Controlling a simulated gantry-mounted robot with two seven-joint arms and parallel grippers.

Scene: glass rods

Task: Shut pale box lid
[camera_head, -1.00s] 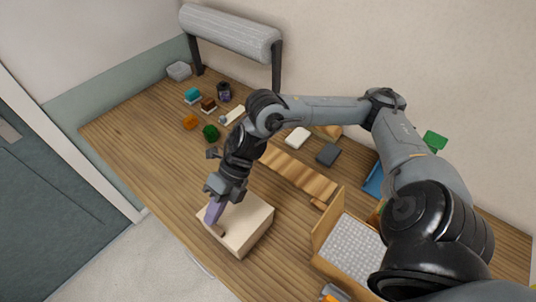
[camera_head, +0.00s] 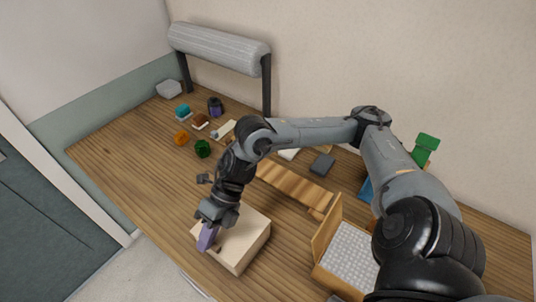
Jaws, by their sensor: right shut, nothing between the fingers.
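The pale box (camera_head: 250,241) stands near the front edge of the table. Its top looks flat and level, with a small dark spot by the gripper. I cannot tell where its lid ends or whether the lid is fully down. My right gripper (camera_head: 207,239) is shut and empty, with purple fingers pointing down at the left front part of the box top. The hand and fingers hide part of that top, and I cannot tell whether they touch it. My left gripper is not in view.
An open wooden box (camera_head: 326,235) with a grey-white inside stands to the right. A striped wooden board (camera_head: 293,184) lies behind the pale box. A green object (camera_head: 202,148) and several small items lie farther back. The table is clear at left.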

